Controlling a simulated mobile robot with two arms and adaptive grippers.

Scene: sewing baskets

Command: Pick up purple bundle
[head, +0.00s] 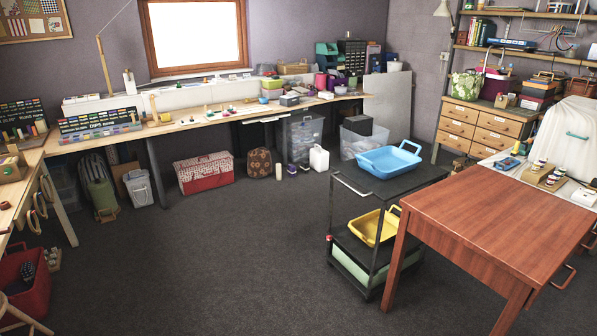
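I cannot make out a clear purple bundle in the head view. Small purple and magenta items (321,81) stand on the far end of the back workbench, too small to identify. A dark purple tub (494,88) stands on the wooden drawer unit at the right. A small purple-topped item (291,169) is on the floor under the bench. Neither of my grippers is in view.
A black cart (345,183) carries a blue tray (389,163) on top and a yellow tray (368,230) below. A reddish wooden table (500,215) fills the right front. A red bin (30,290) stands at the left. The middle carpet (210,250) is clear.

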